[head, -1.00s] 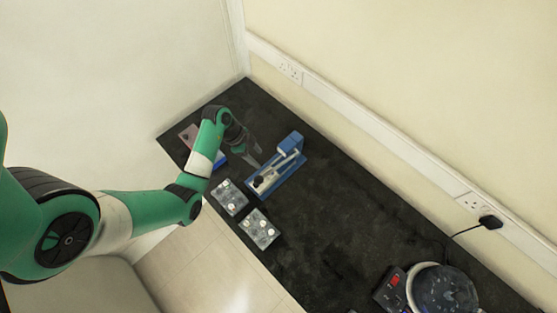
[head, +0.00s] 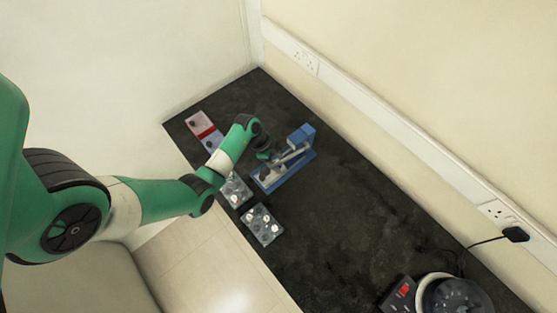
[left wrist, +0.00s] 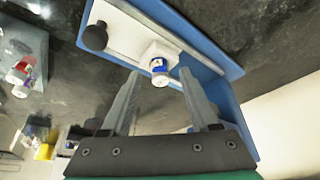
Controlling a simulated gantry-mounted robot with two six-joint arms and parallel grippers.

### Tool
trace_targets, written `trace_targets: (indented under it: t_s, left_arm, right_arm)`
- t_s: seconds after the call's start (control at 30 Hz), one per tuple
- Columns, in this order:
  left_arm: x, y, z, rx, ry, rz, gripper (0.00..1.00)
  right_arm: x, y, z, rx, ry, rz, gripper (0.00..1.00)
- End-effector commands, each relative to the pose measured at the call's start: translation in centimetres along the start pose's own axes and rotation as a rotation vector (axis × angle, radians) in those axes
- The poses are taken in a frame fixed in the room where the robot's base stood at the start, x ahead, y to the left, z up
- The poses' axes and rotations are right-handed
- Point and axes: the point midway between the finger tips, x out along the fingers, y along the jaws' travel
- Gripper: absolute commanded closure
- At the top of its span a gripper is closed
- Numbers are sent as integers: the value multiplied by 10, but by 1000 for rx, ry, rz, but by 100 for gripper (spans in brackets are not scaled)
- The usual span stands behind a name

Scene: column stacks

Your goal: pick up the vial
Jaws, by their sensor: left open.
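A small vial (left wrist: 158,66) with a white end and a dark blue label shows in the left wrist view. It sits at a white block on the blue and white device (left wrist: 210,42), which also shows in the head view (head: 297,167). My left gripper (left wrist: 160,76) is open, its fingertips on either side of the vial in the picture. Whether they are level with the vial or short of it, I cannot tell. In the head view my left gripper (head: 283,157) is over the device, and the vial cannot be made out. My right gripper is not in view.
Two clear racks (head: 262,225) with small white-topped items stand at the bench's near edge. Red, blue and pale boxes (head: 203,130) lie at the far left. A round appliance (head: 455,297) stands lower right. The dark bench between (head: 335,225) is clear.

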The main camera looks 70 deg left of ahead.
Motion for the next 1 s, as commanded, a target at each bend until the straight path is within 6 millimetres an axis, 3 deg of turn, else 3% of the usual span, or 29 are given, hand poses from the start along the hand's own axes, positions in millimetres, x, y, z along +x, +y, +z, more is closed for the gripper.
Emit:
trace_targets:
  t_s: [0.07, 0.4, 0.8, 1.0]
  left_arm:
    - [-1, 0, 0, 0, 0, 0, 40]
    - [-1, 0, 0, 0, 0, -1, 100]
    - [-2, 0, -1, 0, 0, -1, 100]
    - [-19, -1, -8, 0, 1, -2, 100]
  right_arm:
    - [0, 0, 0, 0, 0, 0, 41]
    - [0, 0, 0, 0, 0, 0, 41]
    - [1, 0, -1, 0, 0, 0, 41]
    - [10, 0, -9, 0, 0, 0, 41]
